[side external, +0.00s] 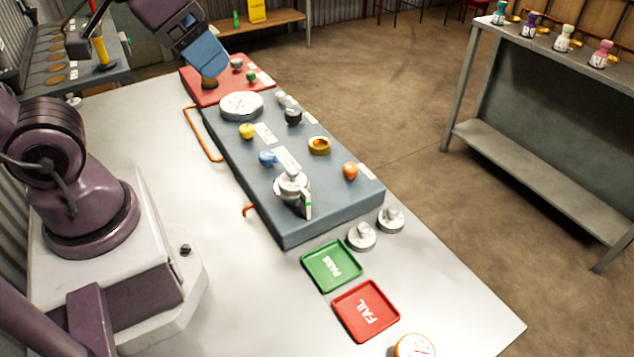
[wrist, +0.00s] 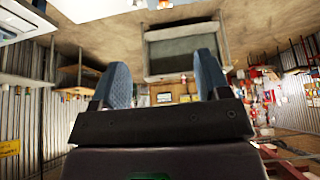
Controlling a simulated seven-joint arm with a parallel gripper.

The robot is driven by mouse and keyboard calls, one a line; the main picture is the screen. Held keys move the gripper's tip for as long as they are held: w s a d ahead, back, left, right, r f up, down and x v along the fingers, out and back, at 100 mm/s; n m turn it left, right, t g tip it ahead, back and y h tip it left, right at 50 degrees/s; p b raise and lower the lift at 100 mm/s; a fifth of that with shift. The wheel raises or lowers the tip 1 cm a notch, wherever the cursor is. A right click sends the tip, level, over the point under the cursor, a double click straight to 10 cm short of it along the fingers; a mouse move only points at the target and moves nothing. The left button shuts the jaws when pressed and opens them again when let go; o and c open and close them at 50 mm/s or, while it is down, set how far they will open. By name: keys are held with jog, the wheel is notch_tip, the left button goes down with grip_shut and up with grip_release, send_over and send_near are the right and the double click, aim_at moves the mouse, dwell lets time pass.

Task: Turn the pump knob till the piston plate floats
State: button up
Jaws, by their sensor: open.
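My gripper (side external: 209,55) is at the upper left in the side view, over the red block (side external: 195,98), near a brass knob (side external: 209,83); contact cannot be told. In the wrist view my gripper (wrist: 163,75) shows two spread blue-grey fingers with nothing between them. Small grey (side external: 237,64) and green (side external: 251,76) knobs also stand on the red block. A silver fitting with a round plate (side external: 290,183) and a green-marked lever (side external: 307,205) stands at the near end of the blue-grey block (side external: 325,215). I cannot tell which knob is the pump's or whether the plate floats.
A white dial (side external: 241,105), yellow (side external: 246,131), blue (side external: 267,157) and orange (side external: 350,170) knobs and a brass ring (side external: 319,145) crowd the blue-grey block. Green (side external: 325,282) and red (side external: 350,331) trays and two silver weights (side external: 361,238) (side external: 391,220) lie in front.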

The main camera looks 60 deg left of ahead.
jog(key=shift+a, duration=0.1)
jog(key=n+g, duration=0.6)
send_near(293, 111)
notch_tip(293, 111, down, 10)
jog(key=shift+s+r, duration=0.15)
jog(key=shift+c, duration=0.5)
